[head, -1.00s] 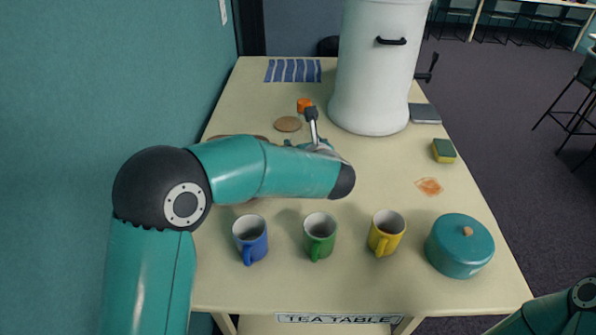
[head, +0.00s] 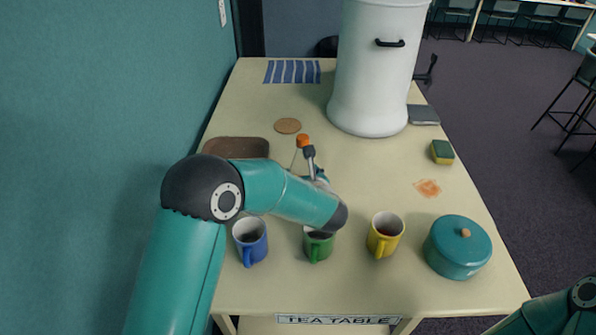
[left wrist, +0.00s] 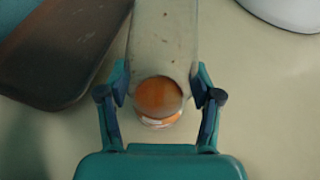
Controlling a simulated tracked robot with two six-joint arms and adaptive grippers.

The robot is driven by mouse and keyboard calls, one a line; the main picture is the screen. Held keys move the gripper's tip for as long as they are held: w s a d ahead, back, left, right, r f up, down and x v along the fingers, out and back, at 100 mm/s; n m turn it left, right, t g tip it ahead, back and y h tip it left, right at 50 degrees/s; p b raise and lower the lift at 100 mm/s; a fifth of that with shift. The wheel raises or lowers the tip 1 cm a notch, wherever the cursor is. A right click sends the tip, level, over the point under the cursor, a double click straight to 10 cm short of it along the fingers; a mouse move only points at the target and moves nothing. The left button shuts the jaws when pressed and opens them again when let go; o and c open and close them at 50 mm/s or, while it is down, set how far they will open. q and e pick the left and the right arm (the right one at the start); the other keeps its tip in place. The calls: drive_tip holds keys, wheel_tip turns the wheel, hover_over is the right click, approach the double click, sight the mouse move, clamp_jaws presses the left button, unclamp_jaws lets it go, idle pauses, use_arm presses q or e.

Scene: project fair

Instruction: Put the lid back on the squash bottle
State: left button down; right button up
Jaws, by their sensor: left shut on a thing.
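In the head view, an orange piece (head: 303,141) sits at the upper end of what my left gripper (head: 308,163) holds. Whether this is the lid is hard to tell. The clear glass barely shows there, and my arm hides part of the grip. No separate loose lid is clear to me. My right gripper is out of view.
Blue (head: 250,243), green (head: 318,247) and yellow (head: 384,240) mugs stand in front, with a teal pot (head: 457,252) to their right. A brown tray (head: 235,147), round coaster (head: 288,126), white urn (head: 370,90) and sponge (head: 442,152) lie around. The table's middle right is fairly clear.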

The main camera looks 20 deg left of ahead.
use_arm(q)
drive_tip(key=shift+f, duration=0.1)
drive_tip(key=shift+c, duration=1)
unclamp_jaws()
drive_tip(key=shift+s+d, duration=0.25)
drive_tip(key=shift+s, duration=0.1)
drive_tip(key=b+v, duration=0.2)
drive_tip(key=v, duration=0.9)
drive_tip(key=shift+b, duration=0.35)
drive_tip(key=shift+s, duration=0.1)
drive_tip(key=shift+a, duration=0.1)
